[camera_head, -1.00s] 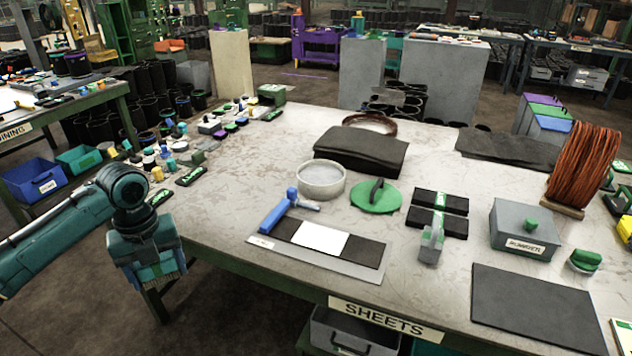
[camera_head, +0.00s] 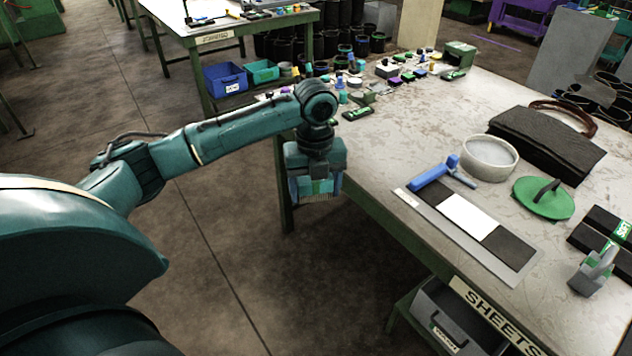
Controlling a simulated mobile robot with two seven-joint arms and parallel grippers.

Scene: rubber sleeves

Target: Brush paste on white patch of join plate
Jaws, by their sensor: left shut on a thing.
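The join plate (camera_head: 407,207) is a flat grey plate near the table's front edge. A dark strip lies on it, with a white patch (camera_head: 468,217) at its middle that looks bare. A blue-handled tool (camera_head: 432,173) with a grey head lies across the left end of the strip. A round pale tub (camera_head: 488,158) stands behind the plate. My left gripper (camera_head: 316,188) points down, left of the table and apart from the plate. It is shut on a brush (camera_head: 318,196), whose pale bristles show below the jaws. The gripper hides most of the brush. My right gripper is out of view.
A green disc with a dark handle (camera_head: 543,199) lies right of the tub, with a grey tool (camera_head: 594,270) farther right. A black folded bag (camera_head: 540,142) lies behind. Small pots and blocks (camera_head: 388,70) line the table's far left. Open floor lies left of the table.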

